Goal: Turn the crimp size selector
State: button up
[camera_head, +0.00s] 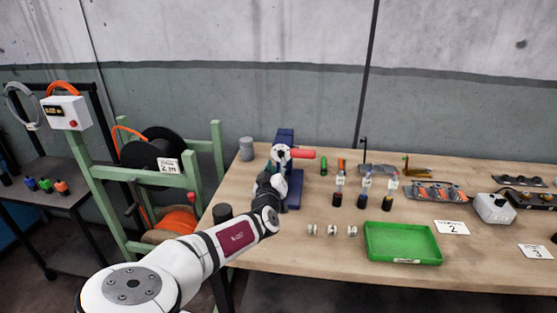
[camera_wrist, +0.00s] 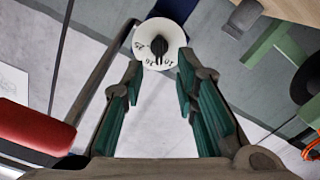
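The crimp size selector is a white round dial (camera_wrist: 147,60) with printed size numbers and a black knob (camera_wrist: 158,45) at its middle. In the head view the dial (camera_head: 280,153) is on the face of a blue crimping machine (camera_head: 285,136) with a red handle (camera_head: 303,154). The red handle also shows at the left of the wrist view (camera_wrist: 35,125). My gripper (camera_wrist: 160,72) is open and empty, its green-padded fingers spread toward the dial. The knob appears just beyond the fingertips, roughly centred between them; contact cannot be seen. In the head view my wrist partly hides the machine's lower part.
A green tray (camera_head: 403,261), small white spools (camera_head: 332,231) and several dark-based bottles (camera_head: 363,200) stand on the wooden bench to the right. A grey cylinder (camera_head: 247,148) stands left of the machine. A green reel rack (camera_head: 150,172) is further left.

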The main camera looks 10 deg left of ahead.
aim_at(280, 157)
jog(key=shift+w+d, duration=0.1)
jog(key=shift+w, duration=2.3)
grip_shut()
